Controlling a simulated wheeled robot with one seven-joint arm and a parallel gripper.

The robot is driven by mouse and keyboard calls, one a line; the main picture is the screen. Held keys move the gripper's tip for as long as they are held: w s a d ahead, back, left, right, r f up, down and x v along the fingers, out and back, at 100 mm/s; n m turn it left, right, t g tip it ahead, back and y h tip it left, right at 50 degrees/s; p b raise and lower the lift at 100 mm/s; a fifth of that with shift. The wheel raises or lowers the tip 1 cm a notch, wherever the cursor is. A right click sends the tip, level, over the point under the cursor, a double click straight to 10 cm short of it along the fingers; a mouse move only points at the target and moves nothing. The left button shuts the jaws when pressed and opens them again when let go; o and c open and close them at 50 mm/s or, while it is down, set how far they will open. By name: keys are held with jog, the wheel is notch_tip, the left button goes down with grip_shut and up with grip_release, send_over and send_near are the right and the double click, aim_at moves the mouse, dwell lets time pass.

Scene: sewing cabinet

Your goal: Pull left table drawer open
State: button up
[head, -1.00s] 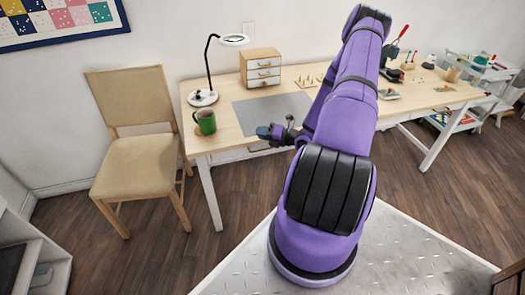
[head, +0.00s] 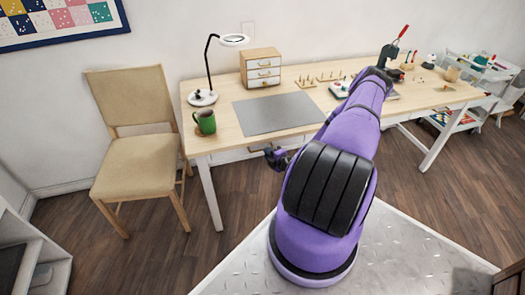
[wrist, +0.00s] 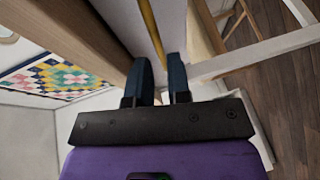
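The left table drawer has a pale front (head: 232,156) under the table's front edge, left of my gripper. It looks shut, and my gripper partly covers this area. In the wrist view, a thin brass-coloured bar handle (wrist: 150,25) runs along the pale drawer front (wrist: 178,18). My gripper (head: 268,152) is low at the table's front edge in the head view. In the wrist view, my gripper (wrist: 161,58) has its two dark fingers apart, with the end of the handle showing in the gap between them. I cannot tell whether either finger touches it.
A chair (head: 138,165) stands left of the table. Floor in front of the table's left end is clear.

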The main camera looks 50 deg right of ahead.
jog(key=shift+x, duration=2.25)
grip_shut()
